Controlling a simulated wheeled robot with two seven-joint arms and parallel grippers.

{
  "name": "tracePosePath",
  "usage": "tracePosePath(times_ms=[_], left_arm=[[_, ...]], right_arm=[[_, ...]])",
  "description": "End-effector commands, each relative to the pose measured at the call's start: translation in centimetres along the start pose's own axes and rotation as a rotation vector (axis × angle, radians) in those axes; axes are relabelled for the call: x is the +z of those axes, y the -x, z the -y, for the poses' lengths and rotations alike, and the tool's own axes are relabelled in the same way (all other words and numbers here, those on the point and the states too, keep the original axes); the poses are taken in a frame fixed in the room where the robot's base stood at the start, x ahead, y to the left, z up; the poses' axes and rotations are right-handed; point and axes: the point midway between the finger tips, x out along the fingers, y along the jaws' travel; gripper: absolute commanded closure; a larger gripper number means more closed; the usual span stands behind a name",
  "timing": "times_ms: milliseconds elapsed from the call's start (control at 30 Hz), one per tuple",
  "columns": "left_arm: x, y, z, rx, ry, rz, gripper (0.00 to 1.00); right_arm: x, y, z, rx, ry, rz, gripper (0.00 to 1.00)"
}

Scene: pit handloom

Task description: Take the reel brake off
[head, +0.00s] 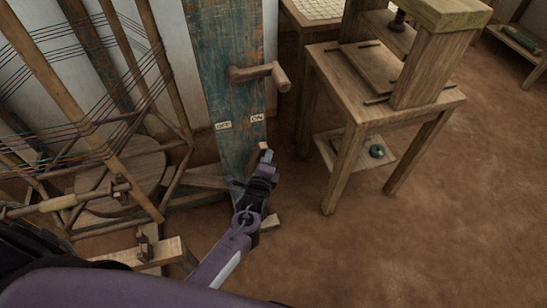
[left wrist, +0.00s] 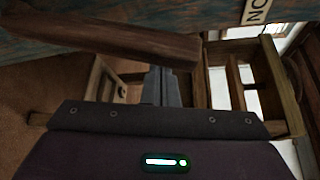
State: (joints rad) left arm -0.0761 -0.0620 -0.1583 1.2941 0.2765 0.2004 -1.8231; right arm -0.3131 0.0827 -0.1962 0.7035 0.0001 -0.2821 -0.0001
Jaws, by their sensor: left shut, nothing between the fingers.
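A worn blue board (head: 226,45) stands upright in the middle of the head view. It bears an OFF label (head: 223,125) on the left and an ON label (head: 257,118) on the right. A wooden peg-like handle (head: 262,72) sticks out above the labels. A short wooden piece (head: 265,152) shows below ON, just beyond my left gripper (head: 262,172); I cannot tell whether it is the brake lever's end. My left gripper is shut and empty. In the left wrist view, its fingers (left wrist: 160,85) are close to a wooden bar (left wrist: 110,40), with the ON label (left wrist: 257,12) to the right.
A wooden reel frame (head: 125,150) with coloured threads fills the left. A wooden table (head: 345,130) stands close on the right, with a small green object (head: 376,151) on its low shelf. The brown floor (head: 430,250) is clear at the lower right.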

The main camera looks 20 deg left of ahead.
Motion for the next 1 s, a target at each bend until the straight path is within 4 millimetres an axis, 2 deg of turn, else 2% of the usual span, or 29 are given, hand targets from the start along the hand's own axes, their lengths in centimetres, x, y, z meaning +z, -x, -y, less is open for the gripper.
tracePosePath(times_ms=[433,767,1000], left_arm=[[0.3,0.2,0.0,-0.008,0.013,0.000,1.00],[1.5,0.8,0.0,-0.045,0.080,0.001,1.00],[3.2,1.7,-0.3,-0.100,0.179,0.001,1.00]], right_arm=[[-0.1,0.0,0.1,-0.001,0.000,-0.002,0.37],[0.4,0.1,0.0,-0.001,-0.001,-0.001,0.37],[0.6,0.0,0.1,-0.001,0.000,0.002,0.37]])
